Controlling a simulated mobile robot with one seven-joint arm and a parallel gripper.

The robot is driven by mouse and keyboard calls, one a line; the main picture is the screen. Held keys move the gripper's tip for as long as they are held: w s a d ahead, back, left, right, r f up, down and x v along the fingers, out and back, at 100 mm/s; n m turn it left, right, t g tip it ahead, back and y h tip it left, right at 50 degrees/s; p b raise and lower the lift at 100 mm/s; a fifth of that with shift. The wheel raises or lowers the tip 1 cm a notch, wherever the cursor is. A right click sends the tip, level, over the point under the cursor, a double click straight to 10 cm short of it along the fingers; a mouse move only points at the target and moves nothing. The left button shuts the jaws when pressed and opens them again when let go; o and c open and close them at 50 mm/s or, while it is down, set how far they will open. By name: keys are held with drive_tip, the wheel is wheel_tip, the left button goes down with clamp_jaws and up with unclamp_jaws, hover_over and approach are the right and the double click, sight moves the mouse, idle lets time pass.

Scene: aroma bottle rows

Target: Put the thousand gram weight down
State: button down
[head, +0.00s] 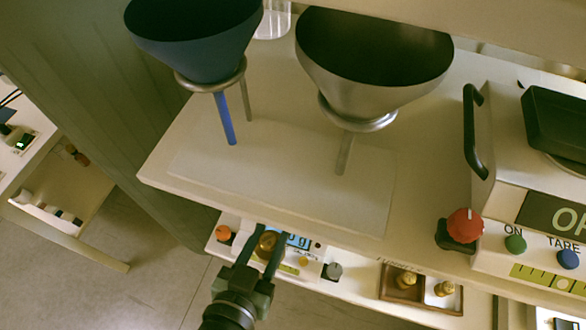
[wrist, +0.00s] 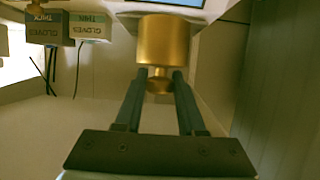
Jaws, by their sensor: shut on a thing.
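A brass weight (wrist: 163,40) with a narrow neck and knob fills the top middle of the wrist view. My gripper (wrist: 159,82) is shut on its knob, with one dark finger on each side. In the head view the weight (head: 266,243) is a small brass shape between the fingers of my gripper (head: 263,252). It is in front of a small white scale (head: 313,268) with a lit blue display (head: 298,241). I cannot tell whether the weight touches anything below it. No mark of its mass is readable.
A wooden tray (head: 382,288) with smaller brass weights stands right of the scale. Above is a shelf (head: 270,100) with a blue funnel (head: 205,45) and a metal funnel (head: 375,75) on stands. A large machine (head: 500,190) is at right. Glove boxes (wrist: 88,28) show in the wrist view.

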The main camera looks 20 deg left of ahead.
drive_tip(key=shift+w+r+p+x, duration=0.3)
drive_tip(key=shift+r+x, duration=0.25)
drive_tip(key=shift+x, duration=2.3)
drive_tip(key=shift+w+r+p+x, duration=0.15)
drive_tip(key=shift+r+p+x, duration=0.35)
drive_tip(key=shift+x, duration=2.35)
drive_tip(key=shift+w+r+p+x, duration=0.25)
drive_tip(key=shift+r+x, duration=0.4)
drive_tip(key=shift+x, duration=2.2)
drive_tip(key=shift+s+f, duration=0.1)
drive_tip(key=shift+f, duration=0.05)
drive_tip(key=c, duration=0.5)
unclamp_jaws()
drive_tip(key=shift+s+f, duration=0.1)
drive_tip(key=shift+f, duration=0.1)
drive_tip(key=shift+r, duration=0.2)
drive_tip(key=shift+s, duration=0.4)
drive_tip(key=v, duration=1.1)
drive_tip(key=shift+r, duration=0.15)
